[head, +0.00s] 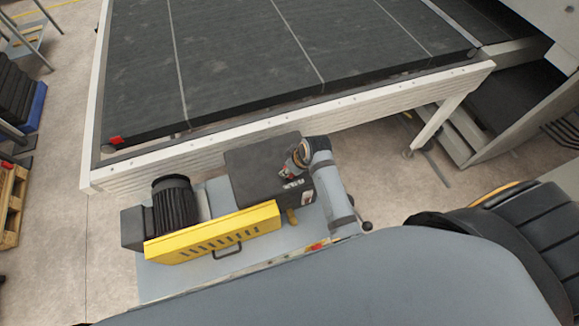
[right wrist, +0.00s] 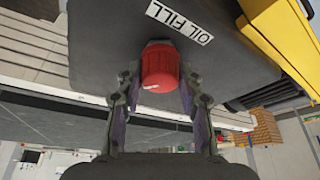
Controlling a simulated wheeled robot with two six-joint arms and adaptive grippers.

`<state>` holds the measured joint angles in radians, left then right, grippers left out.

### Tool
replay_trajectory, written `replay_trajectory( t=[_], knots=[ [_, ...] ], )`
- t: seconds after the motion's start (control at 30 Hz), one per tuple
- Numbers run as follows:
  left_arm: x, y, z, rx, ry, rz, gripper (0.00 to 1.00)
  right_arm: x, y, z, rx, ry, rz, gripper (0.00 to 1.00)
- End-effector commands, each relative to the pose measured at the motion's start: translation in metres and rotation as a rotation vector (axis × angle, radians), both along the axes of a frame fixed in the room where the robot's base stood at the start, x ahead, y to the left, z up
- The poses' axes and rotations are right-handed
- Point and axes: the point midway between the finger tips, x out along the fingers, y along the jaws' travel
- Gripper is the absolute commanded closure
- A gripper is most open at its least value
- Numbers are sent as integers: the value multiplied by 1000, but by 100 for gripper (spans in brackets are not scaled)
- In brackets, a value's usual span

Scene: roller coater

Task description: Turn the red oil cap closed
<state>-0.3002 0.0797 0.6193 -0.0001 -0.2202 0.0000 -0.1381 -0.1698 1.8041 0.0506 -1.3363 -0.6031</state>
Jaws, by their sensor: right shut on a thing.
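The red oil cap (right wrist: 159,66) sits on the dark grey gearbox housing (right wrist: 95,45), beside a white label reading OIL FILL (right wrist: 180,21). My right gripper (right wrist: 160,82) has one finger on each side of the cap and is shut on it. A white mark shows on the cap's face. In the head view my right gripper (head: 293,168) is at the right part of the dark gearbox (head: 250,170); the cap is mostly hidden and tiny there. My left gripper is not in view.
A black motor (head: 174,203) and a yellow guard with a handle (head: 205,235) stand beside the gearbox on a grey base. The white frame of a large dark conveyor (head: 300,110) runs close behind.

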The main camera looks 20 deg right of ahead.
Motion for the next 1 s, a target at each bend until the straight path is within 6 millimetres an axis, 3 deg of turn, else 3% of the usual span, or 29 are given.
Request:
replay_trajectory(
  t=[0.47, 0.5, 0.67, 1.0],
  knots=[
    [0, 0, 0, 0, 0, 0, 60, 1, 0, 1, 1, -3, -17, 95],
    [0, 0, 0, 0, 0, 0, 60, 1, 0, 1, 1, -3, -17, 62],
    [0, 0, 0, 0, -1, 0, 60, 1, 0, 1, 0, -2, -17, 40],
    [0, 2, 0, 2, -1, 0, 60, 0, -1, 3, 0, -2, -17, 40]
  ],
)
